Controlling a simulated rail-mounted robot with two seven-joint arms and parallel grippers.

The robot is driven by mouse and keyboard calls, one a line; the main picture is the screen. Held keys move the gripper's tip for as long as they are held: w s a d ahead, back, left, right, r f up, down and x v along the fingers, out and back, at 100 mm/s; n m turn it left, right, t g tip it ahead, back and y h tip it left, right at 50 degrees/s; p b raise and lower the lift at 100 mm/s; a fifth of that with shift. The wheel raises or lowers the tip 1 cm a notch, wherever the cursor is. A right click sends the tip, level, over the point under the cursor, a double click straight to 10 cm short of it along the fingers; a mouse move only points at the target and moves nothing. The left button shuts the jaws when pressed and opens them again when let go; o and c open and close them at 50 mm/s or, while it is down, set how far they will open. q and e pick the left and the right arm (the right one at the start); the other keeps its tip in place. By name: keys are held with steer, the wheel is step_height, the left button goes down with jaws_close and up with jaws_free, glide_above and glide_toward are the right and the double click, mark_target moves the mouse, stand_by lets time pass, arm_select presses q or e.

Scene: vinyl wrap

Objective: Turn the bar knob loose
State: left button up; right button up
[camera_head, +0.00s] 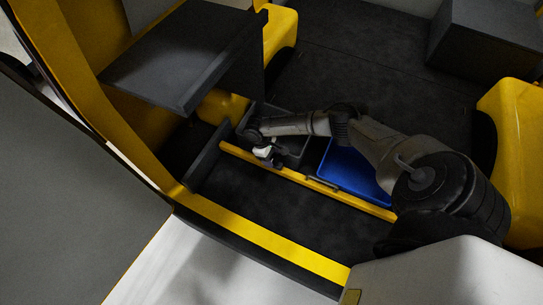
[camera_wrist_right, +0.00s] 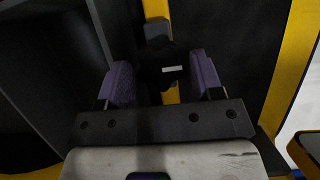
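In the right wrist view, a yellow bar (camera_wrist_right: 156,8) runs down between the fingers of my right gripper (camera_wrist_right: 161,66). A dark knob-like piece with a small pale label (camera_wrist_right: 172,69) sits on the bar between the two purple fingertips. The fingers stand apart on either side of it, and I cannot see either one touching it. In the head view, my right gripper (camera_head: 268,154) is at the left part of the yellow bar (camera_head: 300,178); the knob is too small and covered to make out there. My left gripper is not in view.
A blue bin (camera_head: 350,171) and a grey bin (camera_head: 291,149) lie behind the bar. A dark shelf panel (camera_head: 175,60) overhangs at the left, near the gripper. A yellow-edged sill (camera_head: 265,240) runs in front. Dark floor lies between sill and bar.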

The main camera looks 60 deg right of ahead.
steer(key=c, duration=0.6)
